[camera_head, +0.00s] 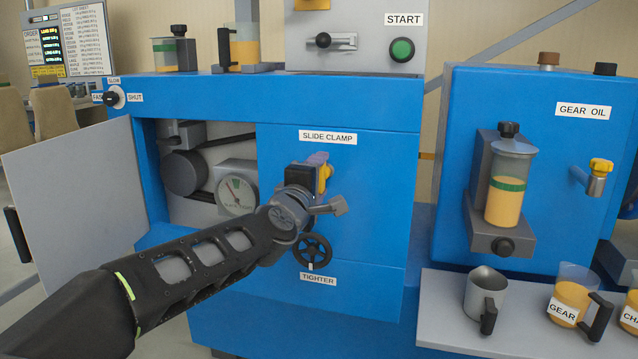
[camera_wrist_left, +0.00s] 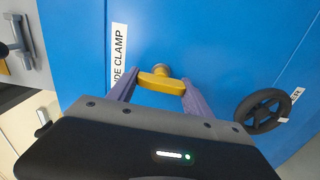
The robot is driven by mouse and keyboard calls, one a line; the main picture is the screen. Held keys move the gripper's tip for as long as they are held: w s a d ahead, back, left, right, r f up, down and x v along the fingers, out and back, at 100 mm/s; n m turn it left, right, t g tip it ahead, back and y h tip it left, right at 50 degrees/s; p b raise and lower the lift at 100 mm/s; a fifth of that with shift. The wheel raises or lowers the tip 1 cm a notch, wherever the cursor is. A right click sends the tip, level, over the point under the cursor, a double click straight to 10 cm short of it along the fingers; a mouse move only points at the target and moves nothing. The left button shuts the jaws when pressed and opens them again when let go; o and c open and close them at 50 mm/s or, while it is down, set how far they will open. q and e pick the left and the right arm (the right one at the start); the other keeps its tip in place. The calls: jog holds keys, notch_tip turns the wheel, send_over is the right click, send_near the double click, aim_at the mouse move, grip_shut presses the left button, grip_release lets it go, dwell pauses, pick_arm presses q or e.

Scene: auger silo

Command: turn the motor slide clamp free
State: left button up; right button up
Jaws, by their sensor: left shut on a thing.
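The slide clamp is a yellow handle (camera_head: 325,178) on the blue panel, below the SLIDE CLAMP label (camera_head: 327,137). My left gripper (camera_head: 318,165) reaches in from the left and hides part of the clamp. In the left wrist view the yellow handle (camera_wrist_left: 161,83) lies crosswise between the two purple fingers of my left gripper (camera_wrist_left: 160,88), which is shut on it. A round metal stud shows behind the handle. My right gripper is not in view.
A black handwheel (camera_head: 313,250) sits just below, above the TIGHTER label (camera_head: 318,280). An open grey door (camera_head: 75,200) stands at the left, beside a bay with a dial gauge (camera_head: 237,193). A shelf with a metal jug (camera_head: 485,294) and cups is at the right.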

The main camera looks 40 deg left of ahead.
pick_arm(q)
jog(key=shift+n, duration=0.3)
jog(key=o, duration=1.4)
jog(key=shift+c, duration=0.2)
jog(key=shift+s, duration=0.1)
jog(key=p+v, duration=0.1)
jog(key=v, duration=0.6)
jog(key=shift+s+d+p, duration=0.15)
jog(key=shift+s+p, duration=0.15)
